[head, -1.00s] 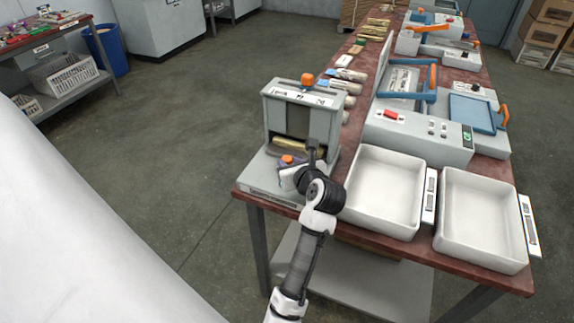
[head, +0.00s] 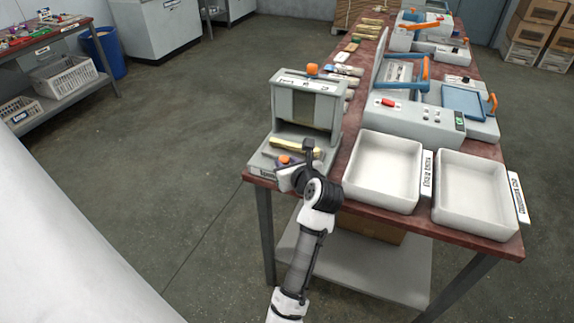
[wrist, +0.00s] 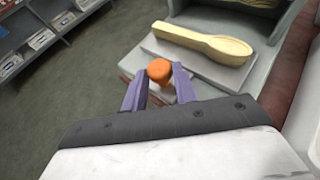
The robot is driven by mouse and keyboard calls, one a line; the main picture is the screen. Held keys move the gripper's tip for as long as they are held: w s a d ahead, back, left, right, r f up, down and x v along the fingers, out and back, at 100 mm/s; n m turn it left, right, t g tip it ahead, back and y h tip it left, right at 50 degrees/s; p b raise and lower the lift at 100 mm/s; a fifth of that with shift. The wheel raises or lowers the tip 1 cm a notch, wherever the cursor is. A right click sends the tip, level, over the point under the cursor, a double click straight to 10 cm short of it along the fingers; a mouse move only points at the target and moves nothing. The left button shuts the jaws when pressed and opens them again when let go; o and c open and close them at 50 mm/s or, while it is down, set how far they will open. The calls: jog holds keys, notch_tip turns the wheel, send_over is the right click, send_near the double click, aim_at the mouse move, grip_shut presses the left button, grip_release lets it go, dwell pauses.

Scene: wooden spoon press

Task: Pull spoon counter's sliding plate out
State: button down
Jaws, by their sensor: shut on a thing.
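The spoon counter is a grey frame-like machine (head: 306,97) with an orange knob on top, at the left end of the long table. Its light grey sliding plate (wrist: 185,57) extends out of the front, with a wooden spoon (wrist: 205,43) lying on it; the spoon also shows in the head view (head: 296,146). An orange knob (wrist: 159,71) stands at the plate's front end. My gripper (wrist: 160,82) is shut on this orange knob, with one purple finger on either side. In the head view my wrist hides part of the plate's front.
Two empty white trays (head: 382,171) (head: 472,195) stand right of the machine on the red-brown table (head: 447,240). A grey press with blue frames (head: 412,117) is behind them. Open floor (head: 150,190) lies to the left.

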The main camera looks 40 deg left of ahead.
jog(key=shift+s+a+f, duration=0.1)
jog(key=shift+s+f, duration=0.05)
jog(key=shift+s, duration=0.05)
jog(key=c, duration=1.5)
grip_release()
jog(key=shift+c, duration=0.2)
jog(key=o, duration=0.4)
jog(key=shift+o, duration=0.2)
jog(key=b+v, duration=0.2)
jog(key=v, duration=1.2)
jog(key=shift+w, duration=0.1)
